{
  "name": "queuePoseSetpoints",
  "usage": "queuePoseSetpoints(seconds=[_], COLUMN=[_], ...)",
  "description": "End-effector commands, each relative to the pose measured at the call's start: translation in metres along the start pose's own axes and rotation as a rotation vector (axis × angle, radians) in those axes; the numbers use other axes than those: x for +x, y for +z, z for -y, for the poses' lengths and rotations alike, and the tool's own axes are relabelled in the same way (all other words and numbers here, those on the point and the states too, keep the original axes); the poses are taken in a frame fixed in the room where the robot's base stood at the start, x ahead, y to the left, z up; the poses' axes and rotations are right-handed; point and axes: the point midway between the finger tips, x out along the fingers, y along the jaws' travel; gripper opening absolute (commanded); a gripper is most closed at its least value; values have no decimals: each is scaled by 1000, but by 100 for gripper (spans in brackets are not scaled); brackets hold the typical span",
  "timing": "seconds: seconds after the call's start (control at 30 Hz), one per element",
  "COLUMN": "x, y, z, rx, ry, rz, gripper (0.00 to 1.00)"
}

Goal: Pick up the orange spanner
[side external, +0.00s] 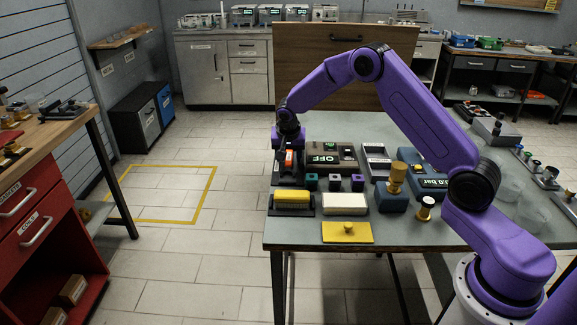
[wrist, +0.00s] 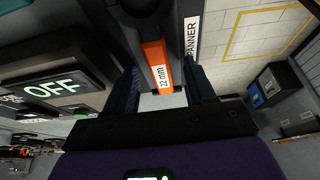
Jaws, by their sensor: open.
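The orange spanner (wrist: 157,66) shows in the wrist view as an orange end marked "22 mm" on a dark body, beside a dark holder edge with a white "SPANNER" label (wrist: 191,38). In the side external view a small orange patch of the spanner (side external: 289,158) shows at the left edge of the table. My gripper (side external: 289,152) is over it, pointing down. In the wrist view my gripper (wrist: 162,83) is open, with one dark finger on each side of the orange end. I cannot tell how deep the spanner sits between the fingers.
A box with an "OFF" display (side external: 325,158) stands just right of my gripper. In front are a yellow block (side external: 292,197), a white block (side external: 345,202) and a yellow plate with a knob (side external: 346,234). A brown upright panel (side external: 330,65) stands behind. Left of the table is open floor.

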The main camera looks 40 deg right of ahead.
Motion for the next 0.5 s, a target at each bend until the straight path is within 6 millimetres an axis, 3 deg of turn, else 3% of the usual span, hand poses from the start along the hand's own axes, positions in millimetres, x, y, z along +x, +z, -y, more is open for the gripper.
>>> queuePoseSetpoints(seconds=[0.27,0.43,0.5], x=[3,3,3], y=[0,0,0], z=[0,0,0], rx=[0,0,0], ry=[-1,-1,-1], rz=[-1,0,0], gripper=[54,2,0])
